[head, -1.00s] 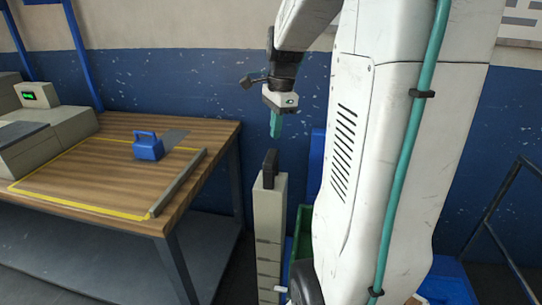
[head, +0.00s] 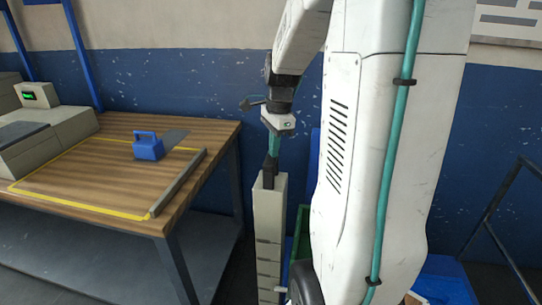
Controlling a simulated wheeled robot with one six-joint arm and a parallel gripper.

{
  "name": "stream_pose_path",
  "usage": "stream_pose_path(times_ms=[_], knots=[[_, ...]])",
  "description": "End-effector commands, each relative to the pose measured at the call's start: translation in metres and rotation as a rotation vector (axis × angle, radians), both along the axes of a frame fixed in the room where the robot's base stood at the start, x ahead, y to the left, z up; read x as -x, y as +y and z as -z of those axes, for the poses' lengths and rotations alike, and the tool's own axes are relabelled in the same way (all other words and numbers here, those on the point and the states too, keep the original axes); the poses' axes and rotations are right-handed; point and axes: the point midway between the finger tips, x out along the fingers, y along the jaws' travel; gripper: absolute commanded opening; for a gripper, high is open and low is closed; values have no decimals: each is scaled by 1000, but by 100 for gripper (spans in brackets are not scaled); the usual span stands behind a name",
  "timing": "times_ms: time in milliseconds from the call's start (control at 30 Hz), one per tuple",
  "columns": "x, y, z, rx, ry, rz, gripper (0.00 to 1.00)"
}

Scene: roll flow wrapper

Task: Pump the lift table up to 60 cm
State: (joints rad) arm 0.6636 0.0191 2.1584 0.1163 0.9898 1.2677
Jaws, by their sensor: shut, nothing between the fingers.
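A narrow beige column (head: 269,222) with dark cross lines stands right of the workbench. A black upright piece (head: 269,176), like a handle or lever, sticks up from its top. My gripper (head: 273,146) points straight down with its teal fingers shut and empty. The fingertips meet or overlap the top of the black piece in the head view; I cannot tell whether they touch it. My arm hides the area to the right of the column. I cannot clearly make out the lift table or its height.
A wooden workbench (head: 110,165) with a yellow outline stands at left. On it are a blue handled block (head: 148,147), a grey bar (head: 178,184) and a grey machine (head: 50,128). A green bin (head: 301,232) and blue items are partly hidden behind my arm.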

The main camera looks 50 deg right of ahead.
Motion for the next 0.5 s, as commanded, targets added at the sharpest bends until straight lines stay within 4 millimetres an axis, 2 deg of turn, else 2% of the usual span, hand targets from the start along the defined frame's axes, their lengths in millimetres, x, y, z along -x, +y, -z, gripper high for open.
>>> stream_pose_path(times_ms=[300,500], knots=[[0,0,39,-3,3,0,0],[0,0,39,-1,2,0,0]])
